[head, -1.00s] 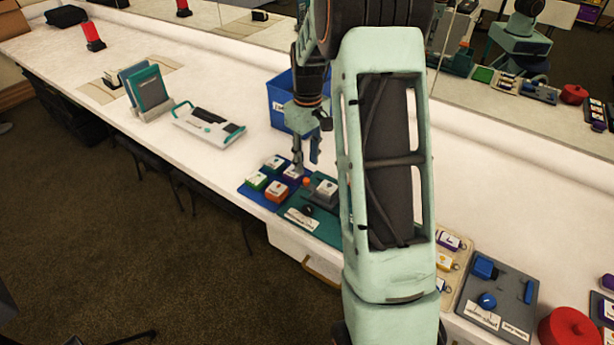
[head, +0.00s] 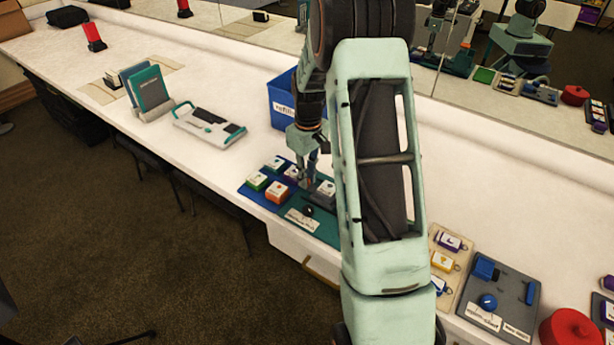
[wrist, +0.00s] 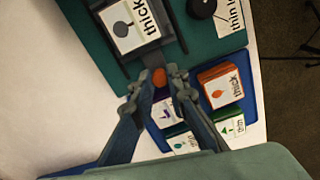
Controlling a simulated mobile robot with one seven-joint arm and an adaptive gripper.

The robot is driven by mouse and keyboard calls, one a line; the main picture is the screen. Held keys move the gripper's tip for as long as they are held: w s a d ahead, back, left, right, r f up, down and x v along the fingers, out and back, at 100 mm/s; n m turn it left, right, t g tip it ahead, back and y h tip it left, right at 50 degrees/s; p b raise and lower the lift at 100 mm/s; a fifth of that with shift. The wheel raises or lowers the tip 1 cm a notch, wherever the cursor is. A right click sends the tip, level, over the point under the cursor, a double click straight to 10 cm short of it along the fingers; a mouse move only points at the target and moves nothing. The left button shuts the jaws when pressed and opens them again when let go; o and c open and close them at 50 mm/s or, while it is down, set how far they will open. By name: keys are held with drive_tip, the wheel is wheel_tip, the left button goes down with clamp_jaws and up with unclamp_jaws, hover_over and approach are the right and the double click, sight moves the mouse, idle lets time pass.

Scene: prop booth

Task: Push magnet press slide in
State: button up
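The magnet press is a teal board (head: 322,230) with a dark grey slide block (head: 321,201) and a black knob (head: 309,211). In the wrist view its block carries a white card marked "thick" (wrist: 131,24), and an orange knob (wrist: 159,76) sits at the block's near end. My gripper (wrist: 159,88) is partly open, with its two fingers apart on either side of the orange knob. I cannot tell whether they touch it. In the head view my gripper (head: 307,180) is low over the press's left end and hides the orange knob.
A blue tray (head: 248,189) with several labelled blocks adjoins the press on the left. A blue bin (head: 283,107) stands behind. A grey board (head: 511,300) and a red round container (head: 570,328) are at the right. The counter behind the press is partly clear.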

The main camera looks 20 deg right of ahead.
clamp_jaws()
drive_tip(key=s+d, duration=0.1)
drive_tip(key=s, duration=0.1)
drive_tip(key=s+d, duration=0.2)
drive_tip(key=s, duration=0.1)
drive_tip(key=s+d, duration=0.2)
drive_tip(key=shift+s+d+b, duration=0.1)
drive_tip(key=shift+s+b, duration=0.25)
drive_tip(key=shift+s, duration=0.05)
drive_tip(key=o, duration=0.8)
unclamp_jaws()
drive_tip(key=shift+s, duration=0.1)
drive_tip(key=shift+r, duration=0.1)
drive_tip(key=shift+r, duration=0.25)
wheel_tip(320, 180, up, 11)
drive_tip(key=shift+d+r, duration=0.1)
drive_tip(key=shift+r, duration=0.1)
